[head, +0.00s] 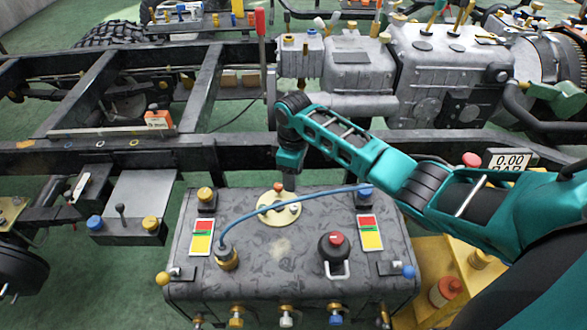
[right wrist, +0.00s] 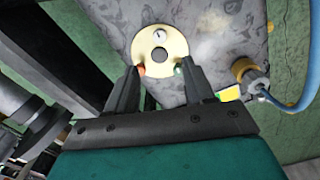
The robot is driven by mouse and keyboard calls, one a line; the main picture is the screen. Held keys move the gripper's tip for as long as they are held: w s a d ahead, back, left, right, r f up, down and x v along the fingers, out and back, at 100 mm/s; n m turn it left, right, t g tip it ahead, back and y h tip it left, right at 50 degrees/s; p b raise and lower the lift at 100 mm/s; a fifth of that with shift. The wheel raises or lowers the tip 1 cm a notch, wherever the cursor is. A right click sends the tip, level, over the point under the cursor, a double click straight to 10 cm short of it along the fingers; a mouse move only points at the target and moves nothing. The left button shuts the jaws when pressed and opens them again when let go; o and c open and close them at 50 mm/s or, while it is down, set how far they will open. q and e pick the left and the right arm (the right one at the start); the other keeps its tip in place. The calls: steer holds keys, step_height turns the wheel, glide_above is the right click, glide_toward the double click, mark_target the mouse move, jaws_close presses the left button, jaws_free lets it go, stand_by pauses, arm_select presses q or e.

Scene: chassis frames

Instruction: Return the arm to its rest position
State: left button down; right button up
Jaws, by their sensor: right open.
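My right arm (head: 350,150) comes in from the right in the head view and reaches over the grey box. My right gripper (head: 289,182) points down at the far part of the box top, above the pale round disc (head: 270,214). In the right wrist view the two dark fingers of the gripper (right wrist: 160,70) are apart with nothing between them. The disc (right wrist: 160,34) lies just beyond the fingertips. A small orange tip and a green tip show at the finger ends. I cannot tell if the fingers touch the disc. My left gripper is not in view.
The grey box (head: 290,265) carries a blue hose (head: 290,200), a black knob with a red top (head: 333,246) and brass fittings. Dark chassis rails (head: 120,155) run behind it. A grey engine block (head: 440,70) stands at the back right. A gauge (head: 510,162) reads 0.00.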

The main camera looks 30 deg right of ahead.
steer(key=shift+r, duration=0.25)
stand_by(0.3)
steer(key=s+a+f+m+t, duration=0.1)
steer(key=s+a+f, duration=0.1)
steer(key=s+f, duration=0.1)
steer(key=s+a+f+m+t+y, duration=0.1)
steer(key=s+a+f+t, duration=0.1)
steer(key=s+a+f, duration=0.1)
steer(key=s+a+f+t+y, duration=0.1)
steer(key=s+a+f+t, duration=0.1)
steer(key=s+a+f, duration=0.1)
steer(key=shift+s+a+f+m, duration=0.1)
steer(key=shift+s+f+m, duration=0.1)
steer(key=shift+s+m, duration=0.2)
steer(key=s+d+r+m+t, duration=0.1)
steer(key=s+r+m+t, duration=0.2)
steer(key=s, duration=0.7)
step_height(320, 180, up, 2)
steer(key=t, duration=0.2)
steer(key=shift+r+m+t, duration=0.2)
steer(key=shift+m+t, duration=0.1)
steer(key=shift+t, duration=0.1)
steer(key=shift+s, duration=0.1)
